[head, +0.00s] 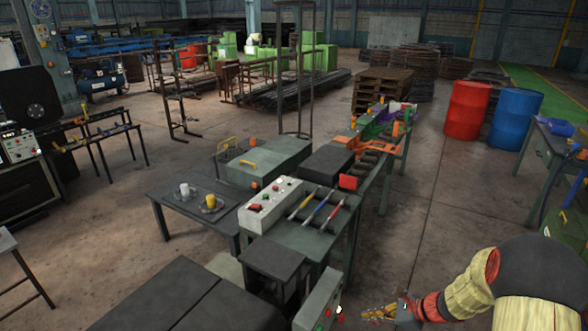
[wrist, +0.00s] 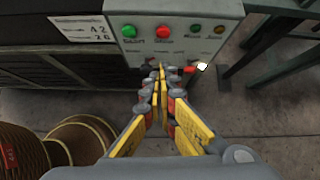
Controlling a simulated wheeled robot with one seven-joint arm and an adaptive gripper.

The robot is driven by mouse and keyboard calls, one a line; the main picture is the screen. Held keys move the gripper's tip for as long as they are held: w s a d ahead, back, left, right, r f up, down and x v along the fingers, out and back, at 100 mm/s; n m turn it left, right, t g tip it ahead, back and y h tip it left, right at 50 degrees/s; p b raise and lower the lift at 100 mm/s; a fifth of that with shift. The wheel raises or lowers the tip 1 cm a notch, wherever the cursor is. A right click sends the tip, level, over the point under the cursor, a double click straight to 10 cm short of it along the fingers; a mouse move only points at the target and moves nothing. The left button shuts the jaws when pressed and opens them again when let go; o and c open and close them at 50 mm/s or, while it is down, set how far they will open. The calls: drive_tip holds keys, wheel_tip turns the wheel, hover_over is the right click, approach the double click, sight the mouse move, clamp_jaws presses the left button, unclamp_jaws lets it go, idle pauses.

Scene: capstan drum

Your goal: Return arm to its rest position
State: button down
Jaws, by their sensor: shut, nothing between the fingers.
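My gripper (head: 378,312) is at the lower right of the head view, at the end of my arm, which reaches in from the right edge. It is just right of a grey control box (head: 318,299) and holds nothing. In the wrist view my gripper (wrist: 158,76) has its yellow-and-grey fingers closed together, with the tips in front of the lower part of the control box (wrist: 178,12). That box face has a green button (wrist: 129,31), a red button (wrist: 162,31) and two smaller dark ones. I cannot tell whether the fingertips touch the box.
Brown, waisted drum shapes (wrist: 80,140) are at the lower left of the wrist view. A bench with a white control panel (head: 270,204) and coloured handles stands behind the box. Red (head: 465,110) and blue (head: 514,118) barrels stand farther back. Open floor lies right of the bench.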

drive_tip(key=s+a+r+n+g+h, duration=0.1)
drive_tip(key=s+a+r+n+g, duration=0.15)
drive_tip(key=s+n, duration=0.4)
drive_tip(key=s+a+r+n+g+h, duration=0.1)
drive_tip(key=s+r+n+g, duration=0.1)
drive_tip(key=s+r+n, duration=0.4)
drive_tip(key=s+a+r+n+t+h, duration=0.2)
drive_tip(key=s+r+n, duration=0.4)
drive_tip(key=r, duration=0.5)
drive_tip(key=s+a+r+n+t+h, duration=0.3)
drive_tip(key=s+r+n, duration=0.2)
drive_tip(key=r, duration=0.5)
drive_tip(key=shift+s+a+r+n, duration=0.35)
drive_tip(key=shift+s, duration=0.65)
